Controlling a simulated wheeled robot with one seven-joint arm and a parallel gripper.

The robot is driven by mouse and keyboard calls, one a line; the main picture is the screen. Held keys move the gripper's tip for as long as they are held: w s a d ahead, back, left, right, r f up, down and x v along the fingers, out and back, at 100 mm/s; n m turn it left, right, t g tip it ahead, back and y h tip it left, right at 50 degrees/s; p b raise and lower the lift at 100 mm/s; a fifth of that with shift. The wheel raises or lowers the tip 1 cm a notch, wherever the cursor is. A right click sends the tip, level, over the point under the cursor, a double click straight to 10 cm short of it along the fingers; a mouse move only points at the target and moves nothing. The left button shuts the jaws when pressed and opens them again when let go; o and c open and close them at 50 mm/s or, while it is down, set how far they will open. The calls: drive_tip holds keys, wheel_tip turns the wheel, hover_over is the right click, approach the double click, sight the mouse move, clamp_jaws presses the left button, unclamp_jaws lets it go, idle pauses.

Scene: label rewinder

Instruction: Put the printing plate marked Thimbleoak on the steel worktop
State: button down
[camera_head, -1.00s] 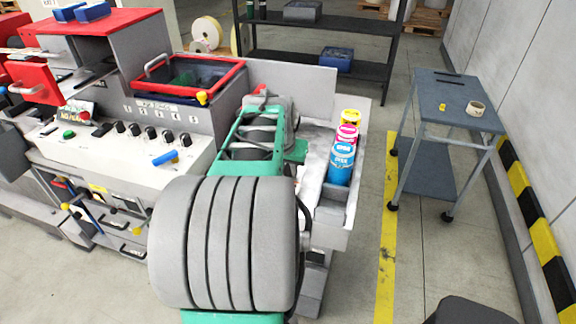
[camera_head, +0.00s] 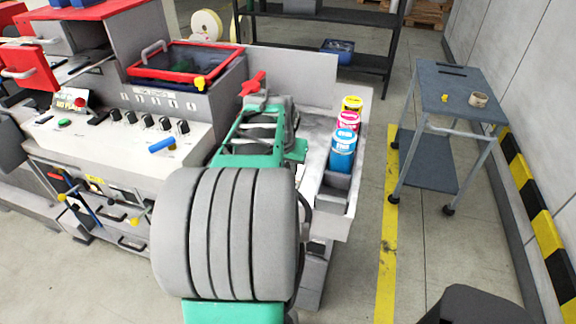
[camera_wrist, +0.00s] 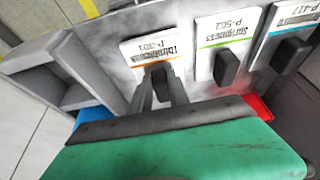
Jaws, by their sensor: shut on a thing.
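In the wrist view, the plate marked Thimbleoak (camera_wrist: 150,47) has a white label with an orange stripe and a dark upright knob. My gripper (camera_wrist: 162,85) has its two fingers closed around that knob. I cannot tell whether the plate is clear of the surface below it. Beside it are a green-striped plate (camera_wrist: 229,36) and a blue-striped plate (camera_wrist: 294,17), each with a dark knob. The smudged grey steel worktop (camera_wrist: 108,38) shows around them. In the head view, my arm hides the gripper and the Thimbleoak plate; the steel top (camera_head: 322,128) shows beyond it.
Yellow, magenta and blue ink cans (camera_head: 343,150) stand in a tray at the worktop's right edge; its front compartments (camera_wrist: 72,88) look empty. The control panel (camera_head: 120,125) and red-rimmed bin (camera_head: 185,65) are left of my arm. A blue-grey cart (camera_head: 455,95) stands right, across open floor.

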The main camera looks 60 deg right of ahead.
drive_tip(key=shift+f, duration=0.15)
drive_tip(key=c, duration=1.2)
unclamp_jaws()
drive_tip(key=shift+o, duration=0.2)
